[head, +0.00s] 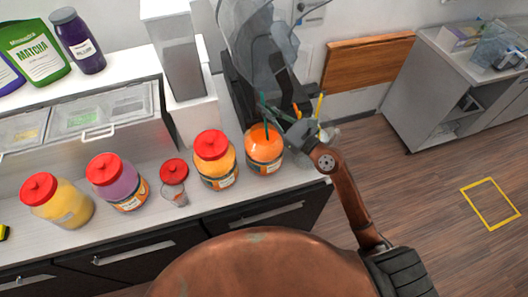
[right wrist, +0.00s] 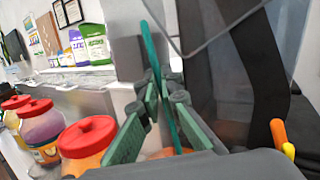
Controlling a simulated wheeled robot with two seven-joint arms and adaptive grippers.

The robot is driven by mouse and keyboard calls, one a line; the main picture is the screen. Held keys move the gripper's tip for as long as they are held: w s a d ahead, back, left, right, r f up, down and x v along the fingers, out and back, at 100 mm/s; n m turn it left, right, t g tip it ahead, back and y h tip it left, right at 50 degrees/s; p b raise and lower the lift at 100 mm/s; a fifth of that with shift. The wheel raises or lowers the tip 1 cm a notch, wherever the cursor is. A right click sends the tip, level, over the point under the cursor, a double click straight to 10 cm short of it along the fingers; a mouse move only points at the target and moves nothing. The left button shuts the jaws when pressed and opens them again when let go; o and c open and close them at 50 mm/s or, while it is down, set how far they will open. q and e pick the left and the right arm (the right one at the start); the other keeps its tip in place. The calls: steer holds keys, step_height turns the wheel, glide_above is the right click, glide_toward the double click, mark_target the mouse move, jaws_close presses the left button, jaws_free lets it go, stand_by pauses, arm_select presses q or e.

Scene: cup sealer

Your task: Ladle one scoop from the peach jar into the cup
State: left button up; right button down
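The open jar with orange contents (head: 264,158), taken as the peach jar, stands at the right end of the row, its label too small to read. A teal ladle (head: 266,131) stands in it, its bowl hidden. My right gripper (head: 272,112) reaches in from the right, above the jar. In the right wrist view the ladle's handle (right wrist: 150,45) runs between the fingertips (right wrist: 162,92), which look closed around it. My left gripper is not in view.
A red lid (head: 173,171) lies behind the cup. A lidded yellow-orange jar (head: 218,172) stands between cup and open jar. Purple (head: 126,190) and yellow (head: 66,205) jars stand farther left. A dark machine with a translucent cover (head: 250,40) rises close behind the open jar.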

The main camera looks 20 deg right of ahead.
steer(key=shift+r, duration=0.15)
stand_by(0.3)
step_height(320, 180, up, 14)
steer(key=p, duration=1.4)
steer(key=shift+r, duration=0.2)
steer(key=shift+a+f, duration=0.1)
stand_by(0.9)
